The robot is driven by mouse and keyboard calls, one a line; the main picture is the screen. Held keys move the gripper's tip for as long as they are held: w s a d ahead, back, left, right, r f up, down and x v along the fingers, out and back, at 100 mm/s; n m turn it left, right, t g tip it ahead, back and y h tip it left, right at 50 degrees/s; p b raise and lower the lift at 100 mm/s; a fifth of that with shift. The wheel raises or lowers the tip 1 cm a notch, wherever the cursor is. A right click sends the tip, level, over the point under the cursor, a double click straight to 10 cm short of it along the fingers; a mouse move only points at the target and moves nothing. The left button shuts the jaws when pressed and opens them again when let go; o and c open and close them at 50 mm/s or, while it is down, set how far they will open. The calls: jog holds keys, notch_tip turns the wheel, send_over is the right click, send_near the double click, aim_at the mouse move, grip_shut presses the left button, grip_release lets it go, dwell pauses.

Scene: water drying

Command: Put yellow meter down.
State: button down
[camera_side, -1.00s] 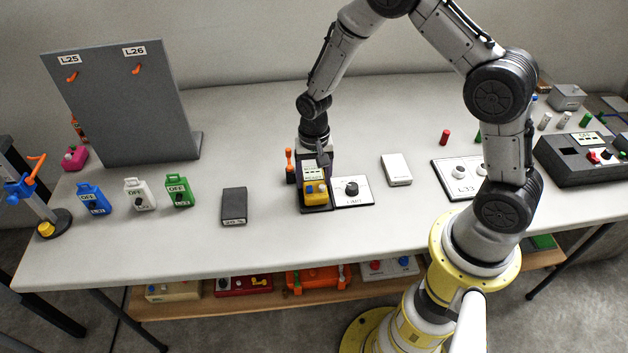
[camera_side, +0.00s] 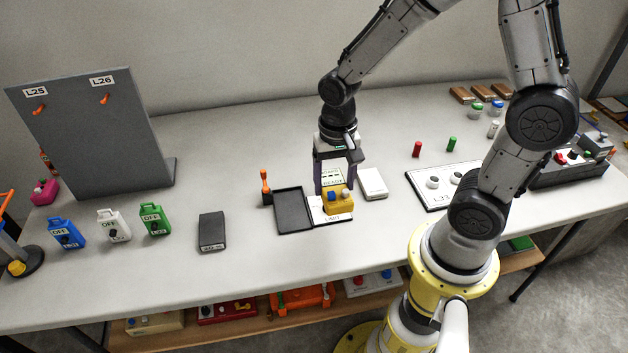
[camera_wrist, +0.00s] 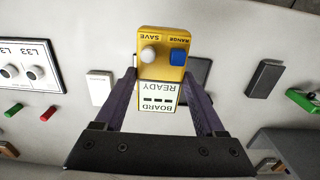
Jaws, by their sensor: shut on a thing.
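The yellow meter (camera_side: 339,202) has a white display reading BOARD READY, a blue knob and a white knob; it also fills the top middle of the wrist view (camera_wrist: 163,70). My gripper (camera_side: 336,180) is shut on it, with one finger on each side of its display part. In the side view the meter is in front of the white panel (camera_side: 318,216) and hides most of it, including its knob. I cannot tell whether the meter touches the panel or hangs just above it. The black tray (camera_side: 293,210), just left, is empty.
A white box (camera_side: 373,183) lies close right of the meter. An orange-handled stick (camera_side: 265,187) stands behind the tray's left side. A dark block (camera_side: 212,232) and the green bottle-shaped unit (camera_side: 155,219) are further left. The table between block and tray is clear.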

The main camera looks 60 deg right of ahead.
jog(key=shift+s+r, duration=0.25)
jog(key=shift+s, duration=0.25)
jog(key=shift+s+r, duration=0.2)
jog(key=shift+s, duration=0.25)
jog(key=shift+s+n, duration=0.45)
jog(key=shift+n, duration=0.35)
jog(key=s+d+r+m, duration=0.1)
jog(key=s+d+m, duration=0.1)
jog(key=s+d, duration=0.8)
jog(key=w+d+f, duration=0.2)
jog(key=w, duration=0.1)
jog(key=w+d+f, duration=0.6)
jog(key=w, duration=0.1)
jog(key=shift+f, duration=0.1)
jog(key=shift+w+d+f, duration=0.3)
jog(key=shift+f, duration=0.1)
jog(key=shift+w+d+f, duration=0.1)
jog(key=shift+f, duration=0.8)
jog(key=shift+w+d+f, duration=0.1)
jog(key=shift+f, duration=0.8)
